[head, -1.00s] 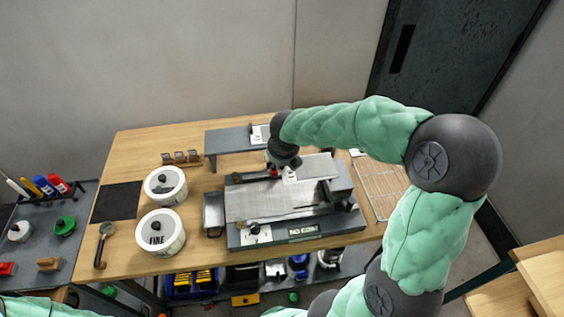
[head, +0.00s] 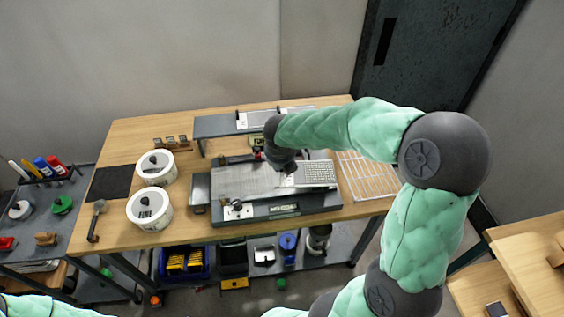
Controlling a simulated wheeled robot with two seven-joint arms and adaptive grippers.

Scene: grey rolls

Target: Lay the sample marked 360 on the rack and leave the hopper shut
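A grey bench machine (head: 240,180) with a flat bed stands mid-table. A pale perforated plate (head: 318,173) lies over its right end. My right gripper (head: 286,175) points down over the bed, at the plate's left edge. A small white tag (head: 287,182) shows at its fingertips; whether they grip it or the plate is unclear. The wire rack (head: 369,176) lies at the table's right and looks empty. The marking 360 is not readable anywhere. Which part is the hopper is unclear; a small grey box (head: 200,189) adjoins the machine's left. My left gripper is out of view.
A dark mat (head: 111,182) and a dark-handled tool (head: 95,222) lie at left.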

